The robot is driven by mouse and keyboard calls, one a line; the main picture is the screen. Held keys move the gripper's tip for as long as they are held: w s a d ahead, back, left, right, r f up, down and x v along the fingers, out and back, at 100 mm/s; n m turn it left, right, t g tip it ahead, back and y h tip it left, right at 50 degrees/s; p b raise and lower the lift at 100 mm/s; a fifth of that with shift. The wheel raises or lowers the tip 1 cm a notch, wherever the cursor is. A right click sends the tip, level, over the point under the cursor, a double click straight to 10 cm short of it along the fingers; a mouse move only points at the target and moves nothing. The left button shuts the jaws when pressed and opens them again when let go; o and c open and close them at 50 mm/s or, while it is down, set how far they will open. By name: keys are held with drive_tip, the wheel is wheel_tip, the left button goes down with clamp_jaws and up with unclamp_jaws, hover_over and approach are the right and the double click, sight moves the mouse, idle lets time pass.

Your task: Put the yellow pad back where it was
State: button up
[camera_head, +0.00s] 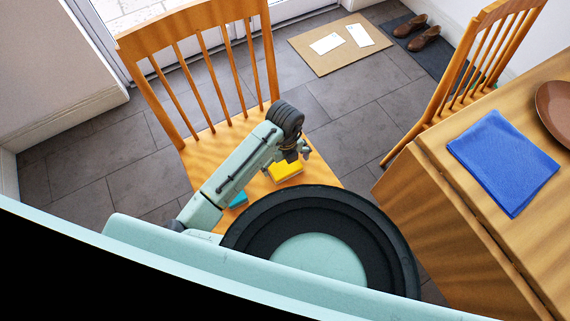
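The yellow pad (285,171) is at the seat of the near wooden chair (190,150), towards its right side. It looks like a small flat block, and my arm hides part of its upper left edge. My gripper (299,155) is at the pad's upper edge in the picture, close over it. The fingers are small and dark here, so I cannot tell whether they are open, shut or touching the pad.
A blue-teal item (239,200) lies on the same seat, partly behind my arm. A table (470,205) at right holds a blue cloth (503,160) and a brown plate (555,108). Another chair (470,75), a mat with papers (305,62) and shoes (424,39) are farther off.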

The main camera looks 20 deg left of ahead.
wheel_tip(320, 180, up, 10)
drive_tip(key=shift+b, duration=0.4)
drive_tip(key=shift+r, duration=0.1)
